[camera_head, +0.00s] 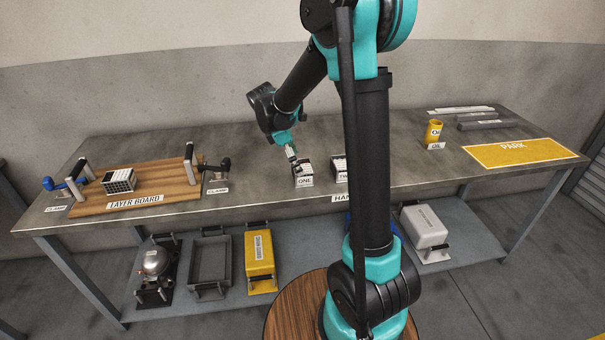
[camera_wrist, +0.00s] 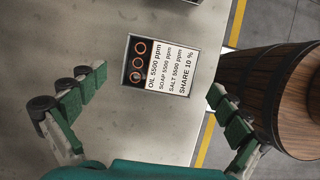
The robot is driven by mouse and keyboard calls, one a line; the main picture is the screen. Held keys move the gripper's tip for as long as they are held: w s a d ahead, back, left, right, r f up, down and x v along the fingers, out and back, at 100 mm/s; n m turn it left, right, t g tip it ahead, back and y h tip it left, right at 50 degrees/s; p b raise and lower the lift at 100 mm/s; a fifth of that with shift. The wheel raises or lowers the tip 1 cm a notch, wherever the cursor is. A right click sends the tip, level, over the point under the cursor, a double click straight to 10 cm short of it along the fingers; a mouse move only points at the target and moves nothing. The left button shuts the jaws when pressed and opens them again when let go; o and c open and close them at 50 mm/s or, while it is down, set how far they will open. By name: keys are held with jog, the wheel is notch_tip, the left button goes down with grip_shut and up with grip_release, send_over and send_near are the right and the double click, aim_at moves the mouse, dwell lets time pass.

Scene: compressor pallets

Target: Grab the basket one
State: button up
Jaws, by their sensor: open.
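In the head view, the basket marked ONE (camera_head: 304,181) stands on the grey bench near its front edge, left of my arm's column. My gripper (camera_head: 292,158) is at its upper left, pointing down, and partly covers it. The wrist view shows a small box (camera_wrist: 137,51) with orange-rimmed rings and a white card listing oil, soap, salt and share. It appears to be this basket. My gripper's green fingers (camera_wrist: 158,81) are spread wide and empty, with the box between and ahead of them. I cannot tell the height gap.
A second basket (camera_head: 338,170) stands just right, partly behind my arm. A yellow can (camera_head: 433,131) and yellow PARK mat (camera_head: 515,152) lie right. Bench behind the baskets is clear.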

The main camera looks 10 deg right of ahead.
jog(key=x, duration=0.4)
jog(key=shift+d, duration=0.15)
jog(key=shift+c, duration=0.2)
jog(key=c, duration=1.6)
